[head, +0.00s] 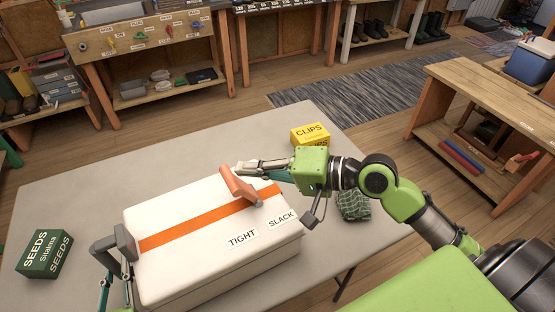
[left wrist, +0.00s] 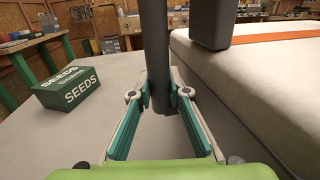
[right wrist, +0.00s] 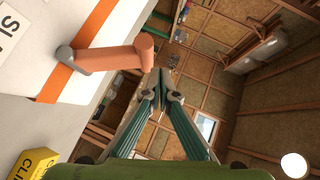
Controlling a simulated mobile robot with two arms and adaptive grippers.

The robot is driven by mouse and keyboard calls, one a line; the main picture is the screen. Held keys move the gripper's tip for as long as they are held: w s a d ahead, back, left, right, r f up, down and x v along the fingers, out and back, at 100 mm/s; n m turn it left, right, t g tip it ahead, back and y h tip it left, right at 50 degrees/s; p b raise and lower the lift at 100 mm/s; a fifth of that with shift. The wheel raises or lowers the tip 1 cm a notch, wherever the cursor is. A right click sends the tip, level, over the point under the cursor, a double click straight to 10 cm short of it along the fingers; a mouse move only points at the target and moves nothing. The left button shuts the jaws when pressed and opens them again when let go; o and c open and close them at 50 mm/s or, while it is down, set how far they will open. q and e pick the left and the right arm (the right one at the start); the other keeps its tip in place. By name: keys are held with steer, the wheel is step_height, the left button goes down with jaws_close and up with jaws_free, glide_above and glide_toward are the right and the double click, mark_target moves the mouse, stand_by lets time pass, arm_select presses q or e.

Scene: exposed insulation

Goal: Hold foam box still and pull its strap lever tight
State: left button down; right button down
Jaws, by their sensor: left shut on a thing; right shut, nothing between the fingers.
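The white foam box (head: 190,240) lies on the grey table with an orange strap (head: 205,218) across its top. The orange-brown strap lever (head: 238,185) sticks up at the strap's right end, near the printed SLACK and TIGHT labels; it also shows in the right wrist view (right wrist: 108,57). My left gripper (left wrist: 160,92) is shut on the upright of the dark grey handle (head: 124,243) at the box's left end. My right gripper (right wrist: 171,78) is shut and empty right beside the lever's free end; I cannot tell whether they touch.
A green SEEDS box (head: 44,253) stands left of the foam box. A yellow CLIPS box (head: 310,134) and a green patterned bundle (head: 353,205) lie on the right side of the table (head: 70,200). The table's back left is clear.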

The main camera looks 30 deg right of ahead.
arm_select(q)
steer(key=shift+s+f, duration=0.15)
steer(key=shift+f, duration=0.35)
arm_select(e)
steer(key=s+d+r, duration=0.6)
steer(key=d, duration=0.1)
steer(key=shift+s+d+r, duration=0.15)
steer(key=shift+s+d, duration=0.15)
steer(key=shift+d, duration=0.1)
arm_select(q)
steer(key=c, duration=1.9)
jaws_free()
steer(key=shift+r, duration=0.2)
steer(key=shift+o, duration=0.3)
steer(key=shift+w, duration=0.25)
arm_select(e)
steer(key=shift+w, duration=0.15)
